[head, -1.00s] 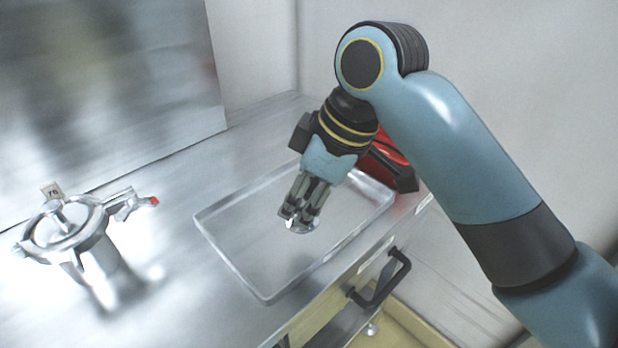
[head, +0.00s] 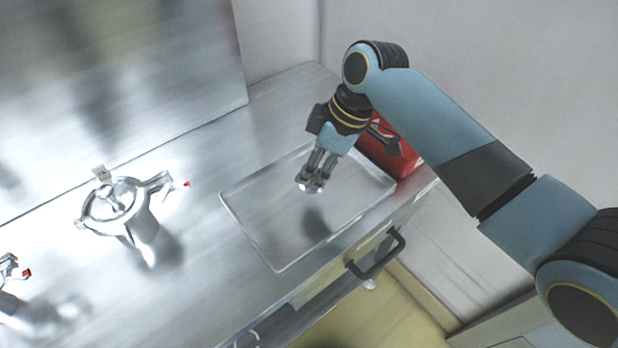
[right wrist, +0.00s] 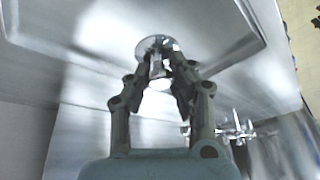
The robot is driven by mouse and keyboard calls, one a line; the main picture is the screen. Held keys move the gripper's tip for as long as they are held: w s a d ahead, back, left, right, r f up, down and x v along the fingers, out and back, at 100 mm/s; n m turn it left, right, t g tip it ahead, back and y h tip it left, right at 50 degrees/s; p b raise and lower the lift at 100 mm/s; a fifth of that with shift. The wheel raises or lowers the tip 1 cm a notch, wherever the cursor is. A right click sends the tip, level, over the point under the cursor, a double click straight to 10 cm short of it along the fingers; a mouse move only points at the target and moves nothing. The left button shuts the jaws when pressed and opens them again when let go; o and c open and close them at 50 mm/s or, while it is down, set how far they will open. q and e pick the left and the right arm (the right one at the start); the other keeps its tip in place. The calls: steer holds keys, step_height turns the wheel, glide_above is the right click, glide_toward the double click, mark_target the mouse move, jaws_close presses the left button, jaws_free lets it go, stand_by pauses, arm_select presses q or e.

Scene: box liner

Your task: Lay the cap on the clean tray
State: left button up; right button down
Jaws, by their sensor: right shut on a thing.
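The clean tray (head: 262,243) is a shallow, clear or metallic rectangular tray on the steel counter, in the middle of the head view. My right gripper (head: 312,181) is above the tray's far part and points down. It is shut on the cap (head: 308,188), a small shiny disc with a knob. The cap also shows in the right wrist view (right wrist: 158,44), between the fingertips. A dark shadow lies on the tray below, so the cap appears to be off the tray floor; the exact gap is hard to tell. My left gripper is out of view.
A metal lidded vessel (head: 137,215) with a red-tipped handle stands left of the tray. Part of another metal fitting (head: 8,283) shows at the left edge. A red object (head: 395,158) sits behind the tray's right corner. A black drawer handle (head: 378,254) juts from the counter front.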

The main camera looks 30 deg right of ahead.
steer(key=shift+w+f, duration=0.25)
steer(key=shift+w, duration=0.2)
steer(key=shift+w+f, duration=0.1)
steer(key=shift+f, duration=2)
steer(key=c, duration=1.2)
jaws_free()
steer(key=shift+f, duration=0.1)
steer(key=v, duration=1.2)
steer(key=shift+a, duration=0.1)
